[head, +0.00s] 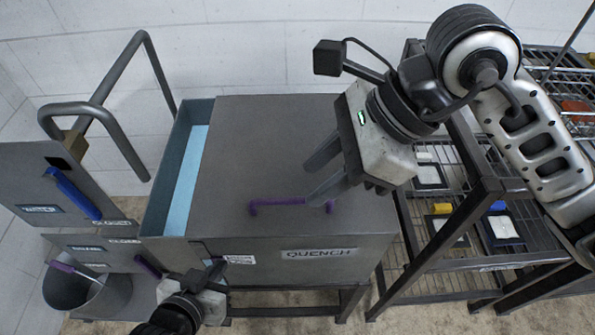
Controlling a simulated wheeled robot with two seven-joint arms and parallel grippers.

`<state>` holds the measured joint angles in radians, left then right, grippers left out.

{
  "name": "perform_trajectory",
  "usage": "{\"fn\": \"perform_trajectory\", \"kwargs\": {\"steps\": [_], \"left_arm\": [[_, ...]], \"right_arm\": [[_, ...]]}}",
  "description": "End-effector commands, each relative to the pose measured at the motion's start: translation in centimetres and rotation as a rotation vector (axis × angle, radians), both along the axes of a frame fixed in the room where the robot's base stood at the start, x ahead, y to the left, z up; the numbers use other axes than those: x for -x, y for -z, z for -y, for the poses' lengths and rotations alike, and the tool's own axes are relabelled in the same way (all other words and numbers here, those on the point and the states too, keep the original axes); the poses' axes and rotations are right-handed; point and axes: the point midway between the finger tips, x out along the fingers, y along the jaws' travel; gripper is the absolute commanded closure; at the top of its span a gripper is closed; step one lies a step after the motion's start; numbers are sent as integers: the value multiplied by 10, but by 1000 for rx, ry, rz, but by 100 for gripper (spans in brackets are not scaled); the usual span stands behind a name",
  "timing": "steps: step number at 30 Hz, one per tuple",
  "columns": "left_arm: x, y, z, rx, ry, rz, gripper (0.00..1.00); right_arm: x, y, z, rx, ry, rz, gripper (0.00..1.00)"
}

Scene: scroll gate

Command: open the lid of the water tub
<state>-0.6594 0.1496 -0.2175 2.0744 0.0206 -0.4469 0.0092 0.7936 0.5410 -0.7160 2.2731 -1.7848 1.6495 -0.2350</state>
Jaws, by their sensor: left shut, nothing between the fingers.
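The water tub (165,222) stands in the middle, with a strip of light blue water (185,180) showing along its left side. Its flat grey lid (255,140) covers the rest of the top. A purple bar handle (285,203) lies on the lid near its front edge. My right gripper (311,186) is over the lid with its fingers apart, the lower fingertip close to the handle's right part. I cannot tell whether it touches. My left gripper (214,270) is low in front of the tub's front left part, shut and empty.
A dark wire shelf rack (440,240) with trays stands close on the right. On the left are a grey panel with a blue handle (72,193), a bent grey pipe rail (105,85) and a grey bucket (75,287). A label reads QUENCH (318,253).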

Motion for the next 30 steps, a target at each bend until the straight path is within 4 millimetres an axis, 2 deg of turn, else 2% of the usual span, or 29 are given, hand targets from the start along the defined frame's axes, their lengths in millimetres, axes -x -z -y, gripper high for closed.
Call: {"fn": "perform_trajectory", "kwargs": {"steps": [1,3,8,14,24,30], "left_arm": [[1,1,0,0,1,-2,100],[1,2,0,0,0,-4,100],[5,4,1,1,1,-13,100],[7,4,1,-1,3,-18,100],[6,3,0,-6,4,-20,100],[5,2,0,-9,4,-17,100]], "right_arm": [[-11,-1,12,78,14,71,66],[-20,-2,25,152,33,130,66],[-28,2,32,208,50,170,66],[-33,31,19,205,50,162,66],[-46,98,-9,204,51,161,66],[-52,127,-22,203,50,164,66]]}}
